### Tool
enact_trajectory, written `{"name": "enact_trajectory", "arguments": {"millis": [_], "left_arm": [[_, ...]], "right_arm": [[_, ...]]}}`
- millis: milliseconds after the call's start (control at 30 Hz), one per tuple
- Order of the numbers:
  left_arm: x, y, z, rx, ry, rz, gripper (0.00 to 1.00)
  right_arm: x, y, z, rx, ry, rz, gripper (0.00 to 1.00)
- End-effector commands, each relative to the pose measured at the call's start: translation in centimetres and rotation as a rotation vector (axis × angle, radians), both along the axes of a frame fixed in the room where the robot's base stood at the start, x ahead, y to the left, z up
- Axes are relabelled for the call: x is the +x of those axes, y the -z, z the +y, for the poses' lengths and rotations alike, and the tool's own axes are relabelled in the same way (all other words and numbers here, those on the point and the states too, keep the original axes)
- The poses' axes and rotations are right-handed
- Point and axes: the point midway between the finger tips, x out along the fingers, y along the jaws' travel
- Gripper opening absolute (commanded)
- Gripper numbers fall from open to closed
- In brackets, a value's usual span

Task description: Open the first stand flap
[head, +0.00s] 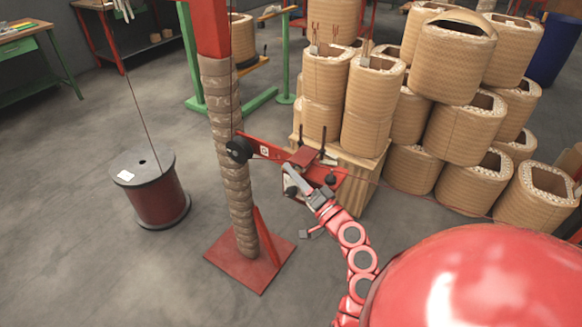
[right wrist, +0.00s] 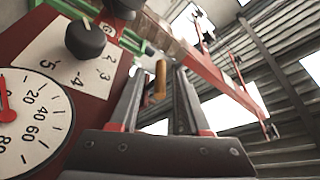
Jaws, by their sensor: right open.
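The first stand is a red post with a wrapped column (head: 228,150) on a square red foot. A red bracket (head: 265,149) with a black wheel (head: 239,149) reaches right from it. A small dark red plate (head: 304,157) sits on the bracket; I cannot tell for certain whether it is the flap. My right gripper (head: 292,181) is just below and in front of the bracket. In the right wrist view its jaws (right wrist: 156,92) are apart, with an orange-brown handle (right wrist: 160,79) visible between them, seemingly beyond the tips. I cannot tell whether anything touches. My left gripper is not in view.
A panel with a white dial (right wrist: 28,115) and black knob (right wrist: 86,39) is close left of the right jaws. Wrapped coils (head: 455,60) are stacked at the right. A dark red wire spool (head: 160,195) stands left. The floor (head: 90,260) at front left is clear.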

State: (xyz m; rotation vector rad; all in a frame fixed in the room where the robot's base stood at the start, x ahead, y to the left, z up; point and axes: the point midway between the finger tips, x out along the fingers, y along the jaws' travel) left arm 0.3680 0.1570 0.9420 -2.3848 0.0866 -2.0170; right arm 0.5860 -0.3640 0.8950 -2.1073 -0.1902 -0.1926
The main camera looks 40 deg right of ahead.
Motion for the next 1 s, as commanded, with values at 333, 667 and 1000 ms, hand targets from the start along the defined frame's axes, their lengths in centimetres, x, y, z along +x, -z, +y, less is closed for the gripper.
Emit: {"name": "enact_trajectory", "arguments": {"millis": [333, 667, 1000], "left_arm": [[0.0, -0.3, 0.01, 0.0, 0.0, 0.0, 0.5], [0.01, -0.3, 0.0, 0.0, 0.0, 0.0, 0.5], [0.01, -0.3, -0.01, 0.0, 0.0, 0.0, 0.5]], "right_arm": [[1.42, -0.24, 0.17, 0.0, -0.002, 0.001, 0.47], [1.39, -0.25, 0.15, 0.0, -0.001, 0.001, 0.07], [1.38, -0.25, 0.13, 0.0, 0.0, 0.001, 0.0]]}}
